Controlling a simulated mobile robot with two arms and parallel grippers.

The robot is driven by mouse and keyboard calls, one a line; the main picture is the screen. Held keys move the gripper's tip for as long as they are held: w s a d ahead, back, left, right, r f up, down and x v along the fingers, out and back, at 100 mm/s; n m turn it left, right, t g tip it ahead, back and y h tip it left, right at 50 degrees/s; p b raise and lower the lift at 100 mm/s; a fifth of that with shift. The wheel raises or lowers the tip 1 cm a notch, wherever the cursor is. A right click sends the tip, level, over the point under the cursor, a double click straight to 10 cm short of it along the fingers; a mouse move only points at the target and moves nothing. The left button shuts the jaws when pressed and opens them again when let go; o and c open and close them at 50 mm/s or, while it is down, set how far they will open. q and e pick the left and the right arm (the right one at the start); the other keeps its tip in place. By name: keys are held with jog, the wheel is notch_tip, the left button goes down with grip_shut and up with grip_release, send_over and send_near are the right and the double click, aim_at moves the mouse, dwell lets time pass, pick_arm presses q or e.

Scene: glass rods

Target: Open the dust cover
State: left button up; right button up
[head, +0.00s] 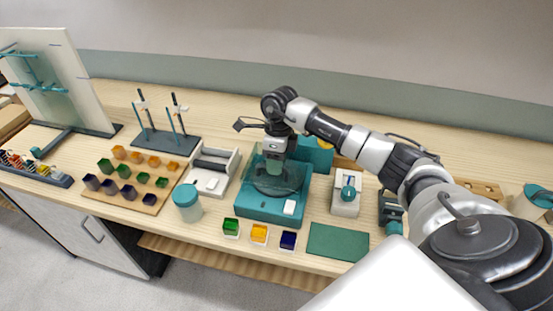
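A teal device (262,207) with a white panel at its front right stands on the bench in the middle of the head view. A see-through teal dust cover (291,184) sits over its top, and a dark round part shows through it. I cannot tell how far the cover is raised. My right gripper (274,168) reaches in from the right and points down at the cover, overlapping it in the picture. Its fingertips are small and blend with the teal, so neither their opening nor contact is clear. My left gripper is not in view.
Small green, yellow and blue trays (259,233) stand in front of the device, and a green mat (338,242) lies to the right. A teal-lidded jar (187,203) and a white device (212,172) are on the left. A white device (346,201) stands close on the right.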

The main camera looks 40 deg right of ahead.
jog(key=shift+f, duration=0.1)
grip_shut()
dwell(0.4)
